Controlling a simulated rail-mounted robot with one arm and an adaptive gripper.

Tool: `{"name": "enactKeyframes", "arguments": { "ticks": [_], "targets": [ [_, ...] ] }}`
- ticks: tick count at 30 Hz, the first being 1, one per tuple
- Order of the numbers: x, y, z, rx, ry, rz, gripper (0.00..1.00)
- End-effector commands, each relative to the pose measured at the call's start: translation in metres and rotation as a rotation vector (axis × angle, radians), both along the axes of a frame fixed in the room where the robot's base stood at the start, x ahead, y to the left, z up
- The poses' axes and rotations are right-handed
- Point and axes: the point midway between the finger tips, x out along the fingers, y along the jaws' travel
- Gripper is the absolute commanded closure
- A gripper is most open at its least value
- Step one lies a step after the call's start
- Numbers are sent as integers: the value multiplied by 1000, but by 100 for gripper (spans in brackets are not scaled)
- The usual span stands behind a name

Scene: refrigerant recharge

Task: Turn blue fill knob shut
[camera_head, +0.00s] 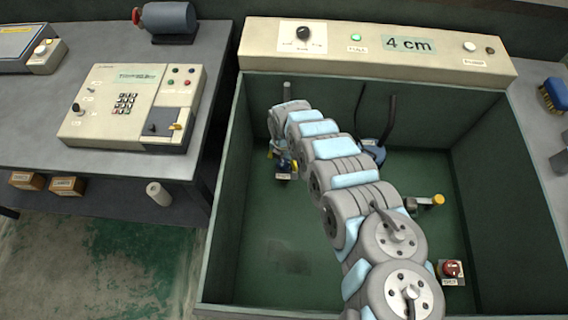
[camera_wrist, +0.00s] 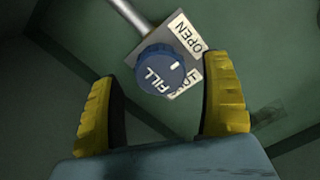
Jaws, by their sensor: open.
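The blue fill knob (camera_wrist: 161,70) shows in the wrist view, marked FILL, with a white pointer mark on its upper right. It sits on a grey plate with an OPEN label (camera_wrist: 187,36) and a second label partly hidden by the knob. My gripper (camera_wrist: 160,100) is open, with one yellow finger on each side below the knob, apart from it. In the head view the blue knob (camera_head: 284,165) is a small dark-blue shape in the green tank at the arm's end, and my gripper is mostly hidden there by the arm.
The tank (camera_head: 234,200) has high walls around the knob. A red knob (camera_head: 452,268) and a yellow-ended valve (camera_head: 437,200) stand to the right inside it. A blue object (camera_head: 373,152) lies behind my arm. The panel (camera_head: 380,50) above reads 4 cm.

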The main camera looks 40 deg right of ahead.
Motion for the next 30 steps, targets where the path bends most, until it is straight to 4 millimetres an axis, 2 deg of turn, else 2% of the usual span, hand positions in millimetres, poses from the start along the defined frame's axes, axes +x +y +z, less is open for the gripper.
{"name": "enactKeyframes", "arguments": {
  "ticks": [1, 6, 17, 18, 20, 24, 25, 30],
  "targets": [
    [0, 1, -7, 1, 0, 0, 20],
    [0, 1, -14, 2, 1, 1, 20],
    [-1, 0, -15, 1, 1, 0, 20],
    [-1, 0, -16, 1, 1, 0, 24],
    [-1, 0, -15, 1, 1, 0, 41],
    [-1, 0, -15, 1, 1, 0, 82],
    [-1, 0, -15, 1, 1, 0, 86],
    [-1, 0, -15, 1, 1, -6, 86]
  ]
}}
